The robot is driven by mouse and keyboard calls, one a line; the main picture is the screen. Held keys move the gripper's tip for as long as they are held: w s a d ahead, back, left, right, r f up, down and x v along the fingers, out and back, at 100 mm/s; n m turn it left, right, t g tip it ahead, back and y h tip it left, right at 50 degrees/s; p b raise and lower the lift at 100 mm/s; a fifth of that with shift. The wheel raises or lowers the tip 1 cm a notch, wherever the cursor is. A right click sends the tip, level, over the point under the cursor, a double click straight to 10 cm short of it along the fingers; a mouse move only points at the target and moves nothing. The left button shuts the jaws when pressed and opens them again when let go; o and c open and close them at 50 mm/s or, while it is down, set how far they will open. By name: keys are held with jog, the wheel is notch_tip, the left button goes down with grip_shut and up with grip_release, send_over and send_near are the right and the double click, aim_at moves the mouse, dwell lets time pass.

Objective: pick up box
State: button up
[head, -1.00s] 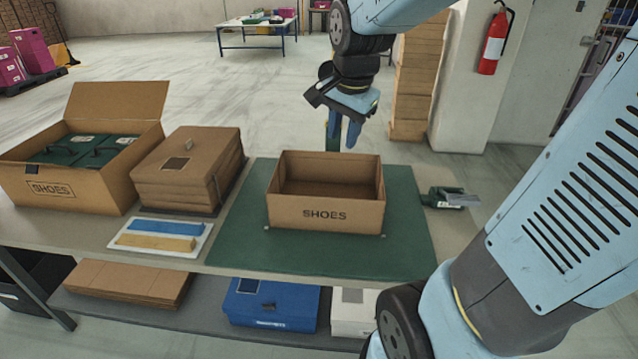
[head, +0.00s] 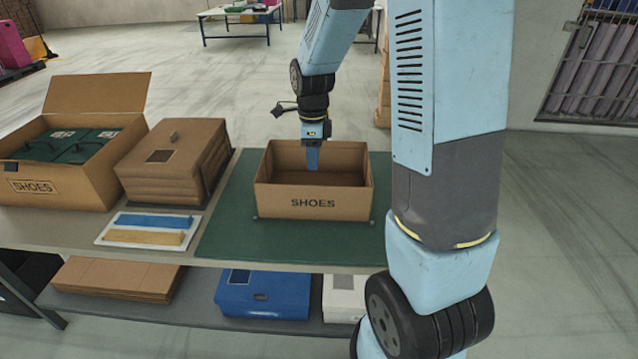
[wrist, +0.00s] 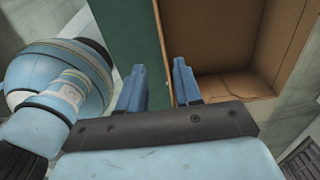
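The open brown box (head: 313,203) marked SHOES stands upright and empty on the green mat (head: 300,237). My gripper (head: 312,158) points down over the box, its blue fingers overlapping the box's inner far wall in the head view. In the wrist view my gripper (wrist: 159,80) has its two fingers apart. An edge of the box (wrist: 232,97) runs between their lines, with green mat on the left and the box's inside on the right. I cannot tell whether either finger touches the wall. The far finger is hidden in the head view.
A lidded-open SHOES carton (head: 70,195) with green boxes and a stack of brown cartons (head: 165,165) stand to the left. A white tray (head: 110,238) holds a blue and a tan strip. A blue box (head: 262,296) lies on the shelf below. My arm covers the table's right side.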

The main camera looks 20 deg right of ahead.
aim_at(313, 186)
notch_tip(313, 186, down, 11)
dwell(0.7)
grip_shut()
dwell(1.3)
